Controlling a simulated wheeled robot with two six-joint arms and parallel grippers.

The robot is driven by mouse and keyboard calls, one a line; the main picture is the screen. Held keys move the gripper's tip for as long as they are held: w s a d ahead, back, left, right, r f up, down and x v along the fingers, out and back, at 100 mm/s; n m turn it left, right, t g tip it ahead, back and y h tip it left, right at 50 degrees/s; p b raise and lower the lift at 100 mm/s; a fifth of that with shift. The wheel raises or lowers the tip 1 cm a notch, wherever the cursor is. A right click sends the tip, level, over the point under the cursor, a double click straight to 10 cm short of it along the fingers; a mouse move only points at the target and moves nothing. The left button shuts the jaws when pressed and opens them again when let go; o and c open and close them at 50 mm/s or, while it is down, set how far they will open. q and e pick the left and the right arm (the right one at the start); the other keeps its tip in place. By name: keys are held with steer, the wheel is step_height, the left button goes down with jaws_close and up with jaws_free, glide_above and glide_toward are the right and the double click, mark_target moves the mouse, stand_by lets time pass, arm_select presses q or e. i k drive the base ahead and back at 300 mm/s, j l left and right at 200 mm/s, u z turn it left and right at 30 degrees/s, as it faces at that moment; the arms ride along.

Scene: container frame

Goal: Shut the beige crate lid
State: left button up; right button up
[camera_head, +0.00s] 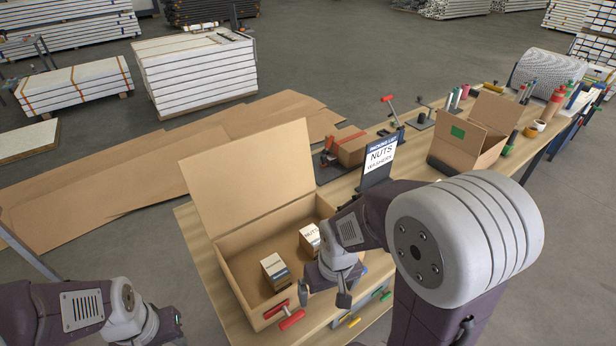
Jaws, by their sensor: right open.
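The beige crate (232,248) stands open on the wooden workbench. Its lid (247,181) stands up along the crate's far-left side, leaning back a little. Inside the crate are two small cartons, one (275,268) near the middle and one (310,238) further right, partly hidden by my right arm. My right gripper (324,294) is open, at the crate's near-right side, with its fingers pointing down and apart from the lid. I cannot tell if it touches the crate wall. My left arm shows at the lower left, with its gripper out of view.
An open cardboard box (466,143) and several tools stand further right. Red-handled tools (291,319) lie by the crate's near edge. Flat cardboard (90,200) lies on the floor behind.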

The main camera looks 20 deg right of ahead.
mark_target(234, 184)
steer(key=j+z, duration=0.6)
steer(key=z, duration=0.2)
steer(key=k+j+z, duration=0.1)
steer(key=j+z, duration=0.15)
steer(key=z, duration=0.2)
steer(key=k+j+z, duration=0.1)
steer(key=j+z, duration=0.15)
steer(key=z, duration=0.15)
steer(key=i+j+z, duration=0.1)
steer(key=j+z, duration=0.15)
steer(key=j, duration=0.25)
steer(key=j+z, duration=0.2)
steer(key=j, duration=0.35)
steer(key=i+j+z, duration=0.1)
steer(key=j+z, duration=0.15)
steer(key=j, duration=0.3)
steer(key=j+z, duration=0.25)
steer(key=j, duration=0.25)
steer(key=k+j+z, duration=0.2)
steer(key=j, duration=0.35)
steer(key=j+z, duration=0.25)
steer(key=j, duration=0.3)
steer(key=k+j+z, duration=0.25)
steer(key=j, duration=0.25)
steer(key=k+j+z, duration=0.2)
steer(key=j, duration=0.25)
steer(key=i+j+u, duration=0.2)
steer(key=i+l, duration=0.1)
